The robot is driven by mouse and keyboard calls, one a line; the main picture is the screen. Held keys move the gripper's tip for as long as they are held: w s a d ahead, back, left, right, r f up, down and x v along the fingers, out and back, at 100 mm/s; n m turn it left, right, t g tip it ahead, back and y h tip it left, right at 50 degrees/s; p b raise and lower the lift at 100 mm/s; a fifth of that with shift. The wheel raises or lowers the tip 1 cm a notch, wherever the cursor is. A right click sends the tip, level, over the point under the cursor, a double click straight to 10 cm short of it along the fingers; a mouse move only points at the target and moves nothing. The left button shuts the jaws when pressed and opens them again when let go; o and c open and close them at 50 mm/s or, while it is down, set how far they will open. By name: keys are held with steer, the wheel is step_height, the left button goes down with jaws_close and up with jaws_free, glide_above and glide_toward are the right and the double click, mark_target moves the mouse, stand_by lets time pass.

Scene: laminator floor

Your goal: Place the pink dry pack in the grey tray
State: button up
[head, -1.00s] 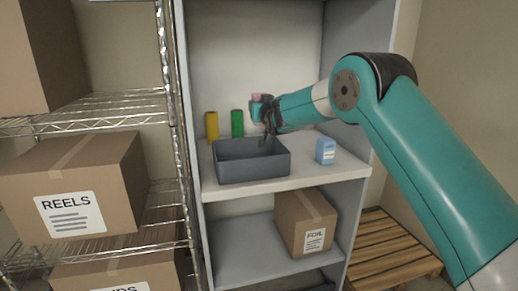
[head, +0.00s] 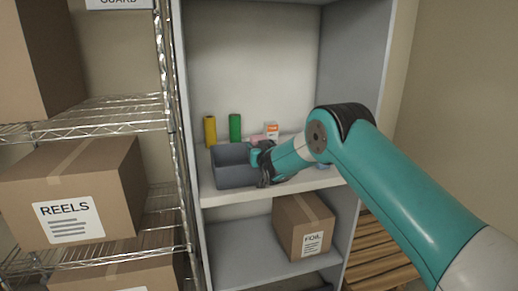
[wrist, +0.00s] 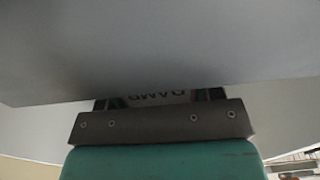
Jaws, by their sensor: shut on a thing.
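The grey tray (head: 233,176) sits on the upper shelf, and my gripper hides its right end. My gripper (head: 264,161) is low at the right end of the tray, shut on the pink dry pack (head: 258,140). A little of the pink pack shows above the jaws in the head view. I cannot tell whether its lower part is inside the tray. In the wrist view, a pale face with upside-down dark lettering shows between the fingers of my gripper (wrist: 160,97). A large grey surface fills the top of that view.
A yellow pack (head: 210,130) and a green pack (head: 235,127) stand behind the tray. An orange and white box (head: 272,130) stands behind my gripper. A blue box (head: 322,166) is mostly hidden by my arm. Wire racking with cartons (head: 80,190) stands left.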

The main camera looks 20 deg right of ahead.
steer(key=shift+f+b, duration=0.6)
steer(key=shift+b, duration=0.2)
steer(key=o, duration=1)
steer(key=shift+f, duration=0.15)
steer(key=shift+o, duration=0.2)
